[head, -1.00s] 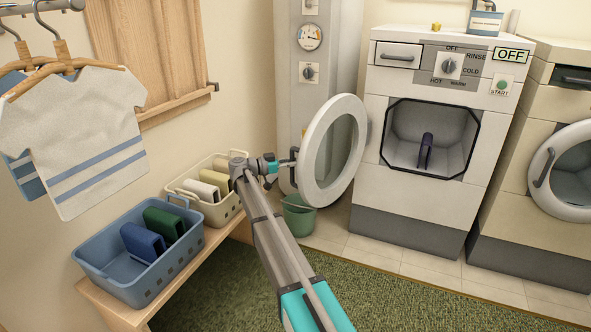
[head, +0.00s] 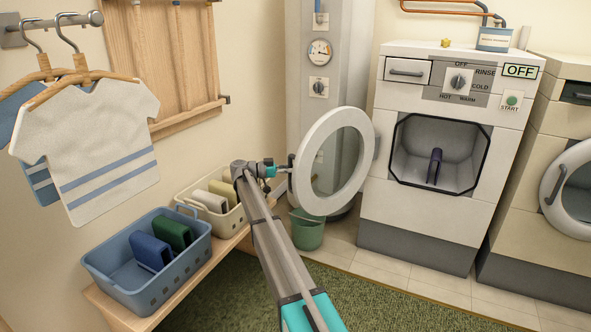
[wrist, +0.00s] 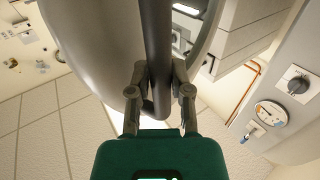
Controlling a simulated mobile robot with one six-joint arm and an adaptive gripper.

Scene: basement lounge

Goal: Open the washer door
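The washer door (head: 322,207) is a round white ring with a glass middle. In the head view it stands swung wide open to the left of the white washer (head: 420,222), whose dark-framed opening is uncovered. A dark purple item (head: 435,166) is inside the drum. My gripper (head: 284,168) is at the door's handle on its left edge. In the wrist view, the fingers of my gripper (wrist: 158,80) are closed in on both sides of the dark handle bar (wrist: 157,35) and appear to touch it.
A green bucket (head: 307,233) stands on the floor below the door. A blue basket (head: 150,287) and a cream basket (head: 223,222) sit on a bench (head: 108,303) at left. A second washer (head: 540,225) stands at right. Shirts (head: 95,150) hang on the left wall.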

